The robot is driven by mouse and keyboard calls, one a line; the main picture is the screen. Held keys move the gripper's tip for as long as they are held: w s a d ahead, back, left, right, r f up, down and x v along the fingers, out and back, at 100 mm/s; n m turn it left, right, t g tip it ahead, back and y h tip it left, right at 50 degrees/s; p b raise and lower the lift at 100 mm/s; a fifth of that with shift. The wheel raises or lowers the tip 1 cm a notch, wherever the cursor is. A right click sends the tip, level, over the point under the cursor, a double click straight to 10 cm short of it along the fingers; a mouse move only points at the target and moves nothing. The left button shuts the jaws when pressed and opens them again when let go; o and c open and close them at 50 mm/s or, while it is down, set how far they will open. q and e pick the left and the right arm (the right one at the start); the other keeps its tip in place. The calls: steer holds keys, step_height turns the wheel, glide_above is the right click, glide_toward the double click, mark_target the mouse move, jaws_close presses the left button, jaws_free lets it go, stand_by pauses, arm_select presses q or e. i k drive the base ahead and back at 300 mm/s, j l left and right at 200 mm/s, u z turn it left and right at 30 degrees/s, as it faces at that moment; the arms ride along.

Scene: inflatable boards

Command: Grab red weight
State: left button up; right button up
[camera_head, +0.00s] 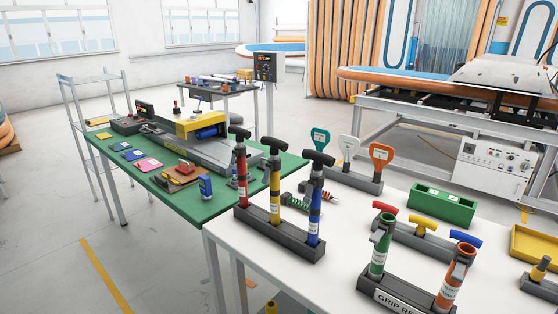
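I cannot tell for certain which thing is the red weight. A small red object (186,167) sits on a brown board (178,178) on the green-topped table. A red upright tube with a black T-handle (241,178) stands in a dark rack (280,238) at the near left of the white table. A red curved handle (385,207) shows behind the green-topped tube at the right. Neither of my grippers is in view, and nothing in view is being held.
The white table (345,262) also holds yellow and blue tubes, a rack of paddle-shaped handles (350,178), a green box (443,205) and a yellow tray (535,245). The green table (165,205) carries a yellow-and-grey machine (202,122). Floor is clear at the left.

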mark_target(184, 169)
steer(key=i+j+z, duration=0.25)
steer(key=j+z, duration=0.2)
steer(key=j, duration=0.15)
steer(key=i+j+z, duration=0.15)
steer(key=j+z, duration=0.3)
steer(key=j, duration=0.2)
steer(key=j+z, duration=0.45)
steer(key=j, duration=0.25)
steer(key=k+j+z, duration=0.1)
steer(key=j+z, duration=0.35)
steer(key=j, duration=0.25)
